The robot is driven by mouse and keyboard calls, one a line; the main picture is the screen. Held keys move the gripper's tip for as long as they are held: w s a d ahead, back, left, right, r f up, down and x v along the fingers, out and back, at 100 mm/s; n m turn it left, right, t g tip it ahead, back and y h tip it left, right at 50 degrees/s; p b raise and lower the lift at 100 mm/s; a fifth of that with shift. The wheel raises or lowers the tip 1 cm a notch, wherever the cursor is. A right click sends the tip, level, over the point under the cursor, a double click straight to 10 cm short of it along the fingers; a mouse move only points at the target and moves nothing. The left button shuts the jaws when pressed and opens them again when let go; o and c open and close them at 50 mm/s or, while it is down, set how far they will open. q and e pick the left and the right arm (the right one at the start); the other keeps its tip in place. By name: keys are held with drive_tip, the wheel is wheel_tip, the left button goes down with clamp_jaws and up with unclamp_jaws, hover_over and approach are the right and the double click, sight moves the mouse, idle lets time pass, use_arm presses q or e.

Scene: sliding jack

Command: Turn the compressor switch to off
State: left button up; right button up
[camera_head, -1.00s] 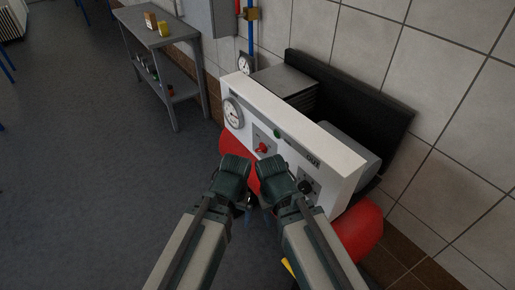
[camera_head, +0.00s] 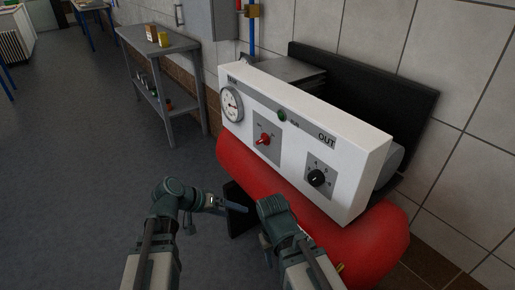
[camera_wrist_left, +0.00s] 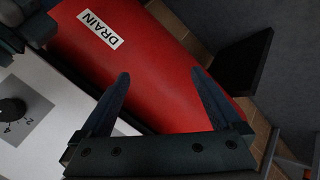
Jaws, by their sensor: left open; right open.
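The compressor has a white front panel (camera_head: 350,185) above a red tank (camera_head: 365,245). A red switch (camera_head: 264,139) sits on a grey plate left of the panel's middle; its small labels are unreadable. A black knob (camera_head: 317,178) is on another plate to its right, partly visible in the left wrist view (camera_wrist_left: 12,108). My left gripper (camera_head: 245,209) points right, in front of the tank and below the switch. In the left wrist view its fingers (camera_wrist_left: 160,78) are apart and empty, over the tank. My right gripper (camera_head: 266,245) is beside it, below the panel, touching neither control; its fingers are mostly hidden.
A gauge (camera_head: 231,104) and a green button or lamp (camera_head: 282,115) are also on the panel. A DRAIN label (camera_wrist_left: 100,30) is on the tank. A black plate-like part (camera_wrist_left: 240,62) stands beside the tank. A grey shelf table (camera_head: 160,45) stands behind left. The left floor is clear.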

use_arm(q)
drive_tip(key=w+r+t+h, duration=0.3)
drive_tip(key=w+r, duration=0.1)
drive_tip(key=r, duration=0.3)
drive_tip(key=t+h, duration=0.3)
drive_tip(key=t, duration=0.1)
approach(259, 142)
drive_tip(key=x, duration=0.9)
drive_tip(key=shift+d+r, duration=0.1)
drive_tip(key=shift+d, duration=0.1)
drive_tip(key=c, duration=1.4)
